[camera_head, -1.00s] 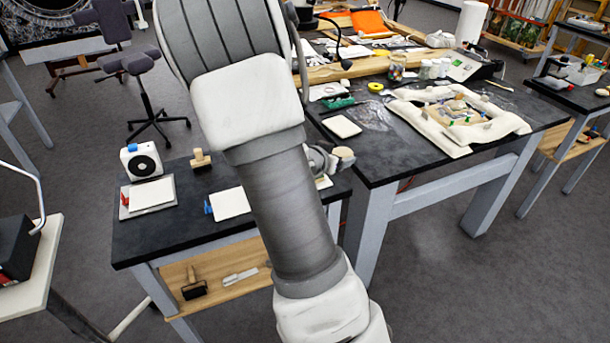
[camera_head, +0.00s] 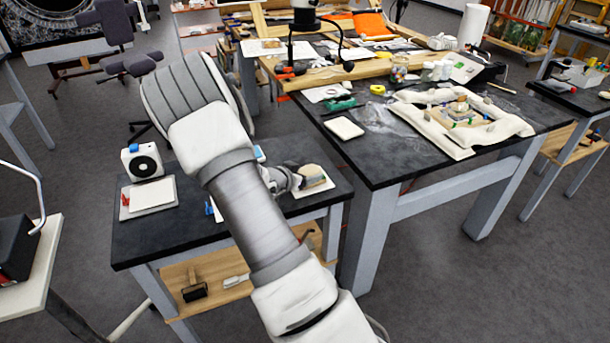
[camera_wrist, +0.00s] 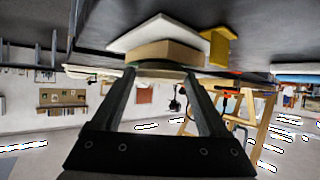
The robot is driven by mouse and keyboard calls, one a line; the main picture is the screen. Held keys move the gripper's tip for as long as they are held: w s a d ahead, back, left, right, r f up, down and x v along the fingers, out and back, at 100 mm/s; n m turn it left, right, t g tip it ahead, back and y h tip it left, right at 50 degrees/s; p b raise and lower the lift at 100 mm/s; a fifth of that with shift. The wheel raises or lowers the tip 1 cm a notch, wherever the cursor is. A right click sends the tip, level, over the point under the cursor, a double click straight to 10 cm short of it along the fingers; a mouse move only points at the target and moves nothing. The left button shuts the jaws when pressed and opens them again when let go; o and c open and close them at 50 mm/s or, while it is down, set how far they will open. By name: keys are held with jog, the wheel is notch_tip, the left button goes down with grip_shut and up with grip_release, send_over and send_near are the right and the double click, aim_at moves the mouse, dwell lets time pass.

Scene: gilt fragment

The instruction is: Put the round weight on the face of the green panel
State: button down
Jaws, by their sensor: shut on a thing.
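My gripper (camera_head: 296,180) is over the right part of the small dark table. It is shut on a round tan weight (camera_head: 312,177). In the wrist view, the two fingers grip the round weight (camera_wrist: 165,52) from either side, with a dark green edge showing near the fingertips. A white flat piece (camera_head: 322,187) lies just under the weight in the head view; it also shows in the wrist view (camera_wrist: 158,32). I cannot tell whether the weight touches it. I cannot make out a plainly green panel face; my arm hides part of the table.
A white box with a round black front (camera_head: 142,161) and a pale slab (camera_head: 150,196) are at the small table's left. A yellow piece (camera_wrist: 219,46) stands near the weight in the wrist view. The larger table (camera_head: 400,160) behind is crowded.

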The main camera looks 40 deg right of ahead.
jog(key=shift+f, duration=0.15)
grip_release()
